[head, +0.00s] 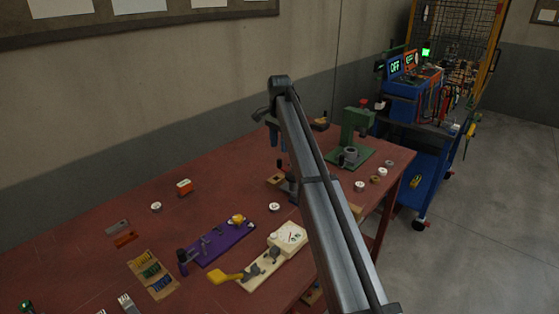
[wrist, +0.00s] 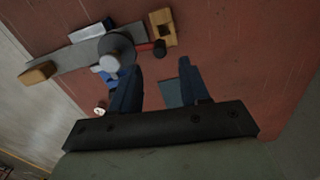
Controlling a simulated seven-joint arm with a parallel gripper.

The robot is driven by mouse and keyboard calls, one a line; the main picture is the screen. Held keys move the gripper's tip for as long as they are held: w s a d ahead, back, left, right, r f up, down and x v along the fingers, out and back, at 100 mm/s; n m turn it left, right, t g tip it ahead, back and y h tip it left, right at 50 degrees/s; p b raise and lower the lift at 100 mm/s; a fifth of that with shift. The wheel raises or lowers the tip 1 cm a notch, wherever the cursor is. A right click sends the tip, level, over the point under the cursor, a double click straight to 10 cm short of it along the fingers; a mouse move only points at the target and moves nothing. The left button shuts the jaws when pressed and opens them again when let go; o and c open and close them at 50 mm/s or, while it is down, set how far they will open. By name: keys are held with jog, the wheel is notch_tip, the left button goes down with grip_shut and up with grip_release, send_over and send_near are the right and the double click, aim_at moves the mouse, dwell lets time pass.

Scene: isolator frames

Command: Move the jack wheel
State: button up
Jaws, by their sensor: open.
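In the wrist view, a dark grey round wheel (wrist: 117,47) with a pale hub sits on a long grey bar (wrist: 77,57); I take it to be the jack wheel. A red and black handle (wrist: 152,47) sticks out beside it. My gripper (wrist: 158,65) is open, its two blue fingers apart with nothing between them. The left finger is close to the wheel's lower right in the picture; I cannot tell whether they touch. In the head view my gripper (head: 277,140) hangs above the far part of the red table. The wheel is small and partly hidden by my arm there.
Wooden blocks (wrist: 163,27) lie near the bar. A green press (head: 355,135) stands to the right on the red table (head: 100,240). A blue cart (head: 425,165) stands beyond the table.

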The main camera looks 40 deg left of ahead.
aim_at(279, 159)
jog(key=shift+f, duration=3.6)
grip_shut()
